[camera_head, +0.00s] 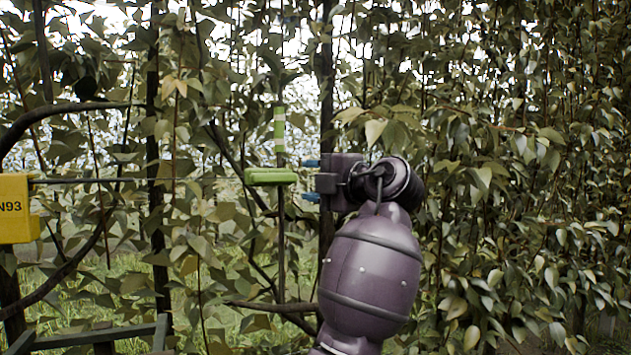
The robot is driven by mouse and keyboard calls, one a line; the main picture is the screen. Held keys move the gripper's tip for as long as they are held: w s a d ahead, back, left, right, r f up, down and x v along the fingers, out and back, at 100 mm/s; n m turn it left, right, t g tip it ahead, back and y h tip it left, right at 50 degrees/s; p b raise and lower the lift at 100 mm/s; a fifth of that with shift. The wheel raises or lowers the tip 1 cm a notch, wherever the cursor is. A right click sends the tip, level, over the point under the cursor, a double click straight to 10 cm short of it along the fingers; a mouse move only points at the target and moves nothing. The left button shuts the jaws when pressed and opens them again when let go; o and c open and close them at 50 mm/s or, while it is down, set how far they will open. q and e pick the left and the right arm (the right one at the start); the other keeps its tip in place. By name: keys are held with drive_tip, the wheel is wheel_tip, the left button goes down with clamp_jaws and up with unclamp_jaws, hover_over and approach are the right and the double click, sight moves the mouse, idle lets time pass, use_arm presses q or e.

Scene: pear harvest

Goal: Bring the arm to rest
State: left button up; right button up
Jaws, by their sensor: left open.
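My left arm rises from the bottom middle of the head view, with a purple rounded link in front of the foliage. My left gripper (309,180) is at its upper end and points left. My right gripper is not in view. No pear can be made out.
Dense leafy branches and dark trunks fill the background, thickest at the right. A yellow box (18,208) marked "N93" is at the left edge. A greenish wooden frame (95,337) shows at the bottom left.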

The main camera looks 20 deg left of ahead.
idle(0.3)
use_arm(q)
drive_tip(key=w+d+r+m+t+h, duration=0.45)
drive_tip(key=m+t, duration=0.45)
drive_tip(key=m, duration=0.6)
wheel_tip(320, 180, down, 16)
drive_tip(key=w+d+f+m+t+h, duration=0.1)
drive_tip(key=d+m+t+h, duration=0.3)
drive_tip(key=m+h, duration=0.8)
drive_tip(key=s+a+f+m+g+h, duration=0.15)
drive_tip(key=s+f+m, duration=0.25)
drive_tip(key=f, duration=0.8)
drive_tip(key=s+a+f+m+t, duration=0.1)
drive_tip(key=s+a+f+m, duration=0.25)
drive_tip(key=f, duration=0.85)
drive_tip(key=s+a+f+g, duration=0.2)
drive_tip(key=s+f, duration=0.8)
drive_tip(key=s, duration=0.1)
drive_tip(key=s+a+f+n+g+y, duration=0.1)
drive_tip(key=s+a+f+g, duration=0.1)
drive_tip(key=s+f, duration=0.8)
drive_tip(key=s+a+f+n+g, duration=0.1)
drive_tip(key=s+a+f+g, duration=0.2)
drive_tip(key=s+f, duration=0.7)
drive_tip(key=s+g, duration=0.1)
drive_tip(key=s, duration=0.1)
drive_tip(key=shift+s+y, duration=0.3)
drive_tip(key=shift+s, duration=0.1)
